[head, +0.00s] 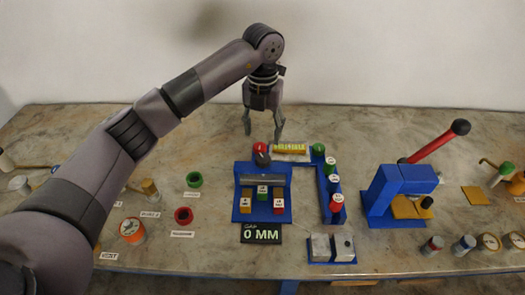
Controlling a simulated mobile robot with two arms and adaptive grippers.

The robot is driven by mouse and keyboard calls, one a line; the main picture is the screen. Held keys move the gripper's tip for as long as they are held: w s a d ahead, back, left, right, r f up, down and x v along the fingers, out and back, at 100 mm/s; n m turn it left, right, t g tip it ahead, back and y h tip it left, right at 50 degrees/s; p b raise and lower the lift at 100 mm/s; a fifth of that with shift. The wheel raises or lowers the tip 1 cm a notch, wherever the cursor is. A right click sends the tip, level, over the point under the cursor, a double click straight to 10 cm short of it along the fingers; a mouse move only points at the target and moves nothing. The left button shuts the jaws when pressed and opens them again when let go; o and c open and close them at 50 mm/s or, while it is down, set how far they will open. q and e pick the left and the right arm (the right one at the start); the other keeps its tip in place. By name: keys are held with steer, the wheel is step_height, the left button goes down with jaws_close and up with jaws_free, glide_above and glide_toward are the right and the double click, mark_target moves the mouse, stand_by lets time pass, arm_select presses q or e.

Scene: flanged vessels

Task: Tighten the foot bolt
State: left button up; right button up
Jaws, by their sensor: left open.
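My left gripper (262,136) is open and points down above the back of a blue fixture (241,208). Its jaws look empty. A red-topped cylinder (259,148) stands at the back of this fixture, just below the fingertips; I cannot tell whether they touch. A black sign (262,234) in front reads "GAP 0 MM". No part is readably marked as the foot bolt, so I cannot tell which it is. My right gripper is not in view.
A blue rack (325,207) with green, blue and red capped cylinders stands right of the fixture. A blue press (396,190) with a long red lever (436,142) stands further right. Green (194,180) and red (183,216) rings lie left. Metal blocks (331,248) sit in front.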

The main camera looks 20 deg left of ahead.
mark_target(263, 157)
arm_select(q)
step_height(263, 157, down, 9)
steer(key=shift+f+p, duration=0.1)
steer(key=shift+p, duration=0.7)
steer(key=shift+c, duration=0.4)
steer(key=c, duration=1.1)
